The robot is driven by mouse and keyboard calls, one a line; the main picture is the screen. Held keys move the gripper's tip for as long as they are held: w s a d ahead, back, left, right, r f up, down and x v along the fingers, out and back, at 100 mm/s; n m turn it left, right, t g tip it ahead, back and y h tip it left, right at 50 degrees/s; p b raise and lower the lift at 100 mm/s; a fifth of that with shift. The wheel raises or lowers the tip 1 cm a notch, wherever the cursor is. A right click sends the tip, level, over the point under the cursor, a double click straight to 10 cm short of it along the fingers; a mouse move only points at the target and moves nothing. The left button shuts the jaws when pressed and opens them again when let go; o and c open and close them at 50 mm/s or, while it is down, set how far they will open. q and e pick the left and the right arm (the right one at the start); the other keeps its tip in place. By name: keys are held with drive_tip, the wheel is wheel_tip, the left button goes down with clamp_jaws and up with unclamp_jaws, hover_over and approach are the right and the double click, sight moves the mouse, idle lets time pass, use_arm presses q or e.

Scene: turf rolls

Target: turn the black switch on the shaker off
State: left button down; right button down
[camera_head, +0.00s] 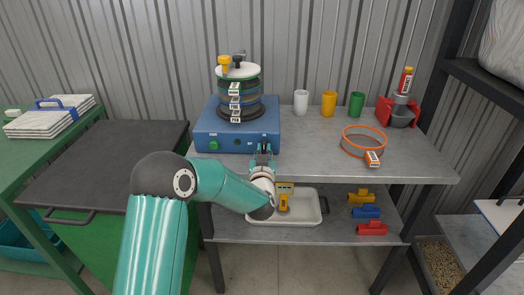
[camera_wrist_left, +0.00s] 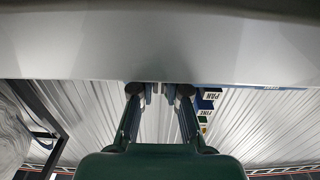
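The shaker (camera_head: 222,140) is a blue box on the grey workbench, carrying a stack of round sieves (camera_head: 238,98) under a white lid. A green button (camera_head: 213,146) shows at the left of its front face. I cannot make out the black switch; my gripper covers the right part of that face. My left gripper (camera_head: 263,154) is at the shaker's front right; contact cannot be told. In the left wrist view its fingertips (camera_wrist_left: 159,88) are close together, with a large grey surface hiding what is beyond them. My right gripper is not in view.
White, yellow and green cups (camera_head: 328,104), an orange-rimmed sieve (camera_head: 363,143) and a red holder (camera_head: 398,111) stand on the bench to the right. Below, a white tray (camera_head: 311,207) and several coloured pieces (camera_head: 367,213) lie on the shelf. The bench's front middle is clear.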

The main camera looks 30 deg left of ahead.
use_arm(q)
drive_tip(key=shift+a, duration=0.2)
drive_tip(key=shift+d+f+n+b, duration=0.1)
drive_tip(key=shift+n+b, duration=0.2)
drive_tip(key=shift+b, duration=0.25)
drive_tip(key=n+b, duration=0.4)
drive_tip(key=b, duration=0.2)
drive_tip(key=n+b, duration=0.4)
drive_tip(key=b, duration=0.1)
drive_tip(key=n+b, duration=0.5)
drive_tip(key=b, duration=0.1)
drive_tip(key=shift+s+f+b, duration=0.15)
drive_tip(key=shift+f+b, duration=0.2)
drive_tip(key=shift+f, duration=0.05)
drive_tip(key=n+b, duration=0.2)
drive_tip(key=shift+a+n, duration=0.2)
drive_tip(key=shift+n, duration=0.1)
drive_tip(key=shift+n+b, duration=0.8)
drive_tip(key=shift+n, duration=0.2)
drive_tip(key=c, duration=1.2)
unclamp_jaws()
drive_tip(key=shift+o, duration=0.2)
drive_tip(key=shift+r, duration=0.15)
